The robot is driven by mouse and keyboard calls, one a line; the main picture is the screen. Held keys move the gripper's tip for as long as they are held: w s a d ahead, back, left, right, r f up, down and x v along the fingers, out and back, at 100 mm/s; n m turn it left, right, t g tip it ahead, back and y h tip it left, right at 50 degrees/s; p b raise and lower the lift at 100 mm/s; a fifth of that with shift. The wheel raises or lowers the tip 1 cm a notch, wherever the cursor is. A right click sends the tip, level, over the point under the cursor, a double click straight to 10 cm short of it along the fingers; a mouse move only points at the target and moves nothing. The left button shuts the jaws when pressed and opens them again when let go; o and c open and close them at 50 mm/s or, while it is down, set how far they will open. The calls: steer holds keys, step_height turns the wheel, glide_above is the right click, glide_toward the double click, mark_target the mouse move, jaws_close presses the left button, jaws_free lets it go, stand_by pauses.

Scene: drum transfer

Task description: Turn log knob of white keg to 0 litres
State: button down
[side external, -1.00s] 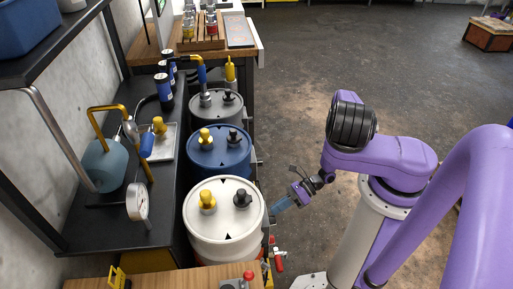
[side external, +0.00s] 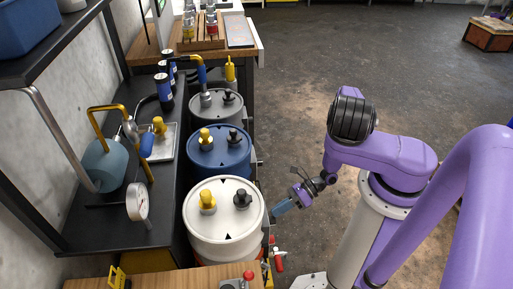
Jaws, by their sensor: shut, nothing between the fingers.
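The white keg (side external: 222,238) stands at the front of a row of drums.
A blue drum (side external: 218,158) and a grey drum (side external: 215,107) stand behind the white keg. Red-handled valve parts (side external: 279,262) sit low at its right. A wooden bench (side external: 165,278) lies in front. A dark shelf with a gauge (side external: 137,202) is on the left. Open floor lies to the right.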

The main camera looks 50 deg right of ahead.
steer(key=shift+s+a+r, duration=0.1)
steer(key=shift+s+a, duration=0.15)
stand_by(0.5)
steer(key=s+d, duration=0.4)
steer(key=shift+d+r, duration=0.25)
steer(key=shift+r, duration=0.15)
stand_by(0.5)
steer(key=w+a+n+t+h, duration=0.2)
steer(key=w+a+n, duration=0.1)
steer(key=w+a, duration=0.1)
steer(key=shift+a+f+n+h, duration=0.25)
steer(key=shift+f+n+h, duration=0.05)
stand_by(1.2)
